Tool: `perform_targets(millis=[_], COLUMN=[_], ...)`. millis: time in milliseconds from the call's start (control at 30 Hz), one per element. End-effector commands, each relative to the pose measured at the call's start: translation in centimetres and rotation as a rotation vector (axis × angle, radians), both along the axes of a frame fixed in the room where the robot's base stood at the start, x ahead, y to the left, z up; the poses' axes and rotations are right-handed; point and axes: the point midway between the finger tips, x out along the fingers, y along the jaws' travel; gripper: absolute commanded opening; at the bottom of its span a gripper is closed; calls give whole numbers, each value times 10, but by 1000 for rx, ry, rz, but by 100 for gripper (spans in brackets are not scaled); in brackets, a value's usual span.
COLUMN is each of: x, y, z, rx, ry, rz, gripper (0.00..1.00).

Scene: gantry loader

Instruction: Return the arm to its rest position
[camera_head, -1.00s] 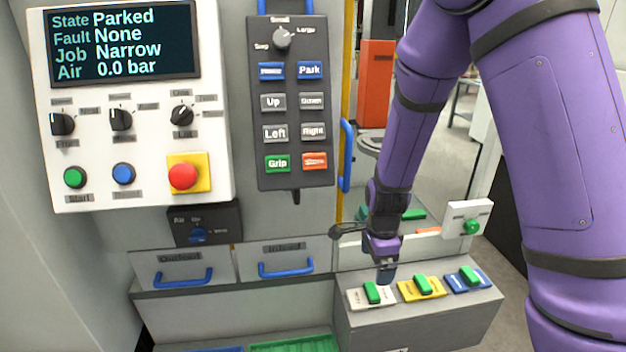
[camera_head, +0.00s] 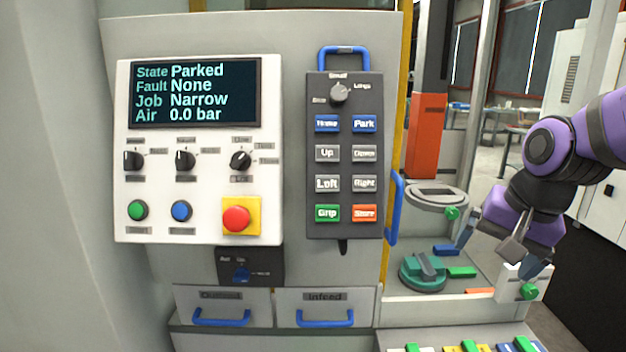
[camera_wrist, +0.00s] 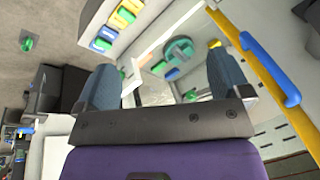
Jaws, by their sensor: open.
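My gripper (camera_head: 496,254) is in the right part of the head view, at the end of my purple arm. Its two blue-grey fingers are spread apart with nothing between them. In the wrist view my gripper (camera_wrist: 170,88) is also open and empty, with the loader's work area showing past the fingers. The arm is bent and comes in from the right edge of the head view. The gripper appears in front of the loader bay, apart from the switches. Most of the upper arm is out of view.
The control panel (camera_head: 129,90) reads Parked, Fault None, Job Narrow, Air 0.0 bar. A button pendant (camera_head: 345,256) hangs beside it. A blue door handle (camera_head: 394,207), a teal round fixture (camera_head: 422,277) and a white box with a green knob (camera_head: 529,291) are near the gripper. Toggle switches (camera_head: 470,346) line the bottom.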

Motion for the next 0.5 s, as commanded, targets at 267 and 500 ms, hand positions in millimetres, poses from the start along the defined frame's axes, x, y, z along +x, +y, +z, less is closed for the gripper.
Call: perform_targets(millis=[267, 500], x=[-58, -99], y=[-16, -25], z=[47, 67], rx=[-141, -267], ry=[-132, -196], rz=[266, 430], gripper=[95, 95])
